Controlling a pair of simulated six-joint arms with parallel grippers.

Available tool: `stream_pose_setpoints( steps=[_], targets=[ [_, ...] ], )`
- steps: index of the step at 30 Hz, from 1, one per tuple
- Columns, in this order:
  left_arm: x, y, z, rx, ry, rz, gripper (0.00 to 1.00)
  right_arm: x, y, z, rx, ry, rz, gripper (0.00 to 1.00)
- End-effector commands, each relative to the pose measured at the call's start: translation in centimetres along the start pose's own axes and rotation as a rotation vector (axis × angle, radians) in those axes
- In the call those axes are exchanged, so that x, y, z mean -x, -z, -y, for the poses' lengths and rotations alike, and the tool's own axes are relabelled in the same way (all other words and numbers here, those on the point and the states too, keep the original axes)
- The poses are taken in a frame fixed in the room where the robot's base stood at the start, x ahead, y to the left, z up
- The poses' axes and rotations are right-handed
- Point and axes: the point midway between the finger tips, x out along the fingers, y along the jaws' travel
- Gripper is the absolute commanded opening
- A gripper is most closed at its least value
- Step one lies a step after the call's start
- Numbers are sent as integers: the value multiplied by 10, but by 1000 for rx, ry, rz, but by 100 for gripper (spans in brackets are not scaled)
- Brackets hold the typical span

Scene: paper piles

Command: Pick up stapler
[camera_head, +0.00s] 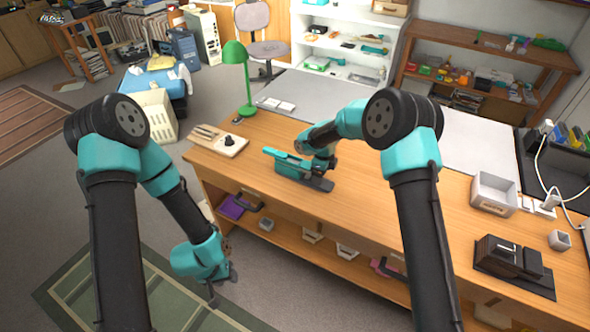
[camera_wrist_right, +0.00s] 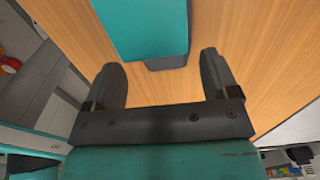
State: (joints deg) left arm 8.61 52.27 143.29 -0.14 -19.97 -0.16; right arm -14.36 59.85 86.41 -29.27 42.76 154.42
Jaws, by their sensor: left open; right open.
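The stapler (camera_head: 294,166) is teal with a dark base and lies on the wooden desk, near the middle of the head view. My right gripper (camera_head: 318,168) is at the stapler's right end and partly covers it. In the right wrist view the stapler's teal end (camera_wrist_right: 145,28) shows at the top, just ahead of the two open fingers (camera_wrist_right: 160,80). Nothing is between those fingers. My left gripper (camera_head: 224,284) hangs low at the left, off the desk and well away from the stapler. Its fingers are small in the view.
A green lamp (camera_head: 240,80) stands behind the stapler. The desk (camera_head: 400,215) is clear between the stapler and the tray.

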Motion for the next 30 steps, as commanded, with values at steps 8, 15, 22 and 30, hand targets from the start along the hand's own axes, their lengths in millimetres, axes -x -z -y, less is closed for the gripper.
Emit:
stream_pose_setpoints(
  steps=[8,15,22,30],
  targets=[
    [0,0,0,0,0,0,43,-37,1,2,1,-2,-1,81],
    [0,0,0,0,0,0,43,-42,0,2,1,-1,1,81],
    [0,0,0,0,0,0,43,-42,0,2,1,-1,1,81],
    [0,0,0,0,0,0,43,-42,0,2,1,-1,0,65]
  ],
)
